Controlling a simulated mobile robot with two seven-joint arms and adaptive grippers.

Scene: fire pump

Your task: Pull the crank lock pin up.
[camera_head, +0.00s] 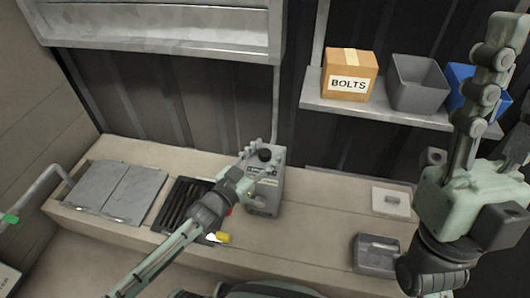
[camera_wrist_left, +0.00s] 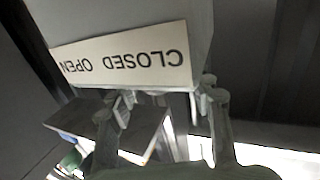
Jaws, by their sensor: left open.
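A grey pump box (camera_head: 267,190) with a round black knob (camera_head: 264,155) on top stands on the bench. My left gripper (camera_head: 256,163) reaches its near left side, its fingers by the upper part of the box. In the left wrist view its two fingers (camera_wrist_left: 165,112) are spread apart with nothing seen gripped. A pale label (camera_wrist_left: 125,62) reading CLOSED and OPEN, upside down, is on a grey face above the fingers. I cannot make out the crank lock pin in either view. My right gripper (camera_head: 462,125) is raised at the right, away from the pump box.
A dark grate (camera_head: 183,205) and a grey panel (camera_head: 115,190) lie left of the box. A yellow item (camera_head: 222,237) shows beneath my left arm. A grey tray (camera_head: 376,262) and pale plate (camera_head: 391,201) are to the right. The shelf (camera_head: 360,112) holds a BOLTS carton (camera_head: 349,75) and bins.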

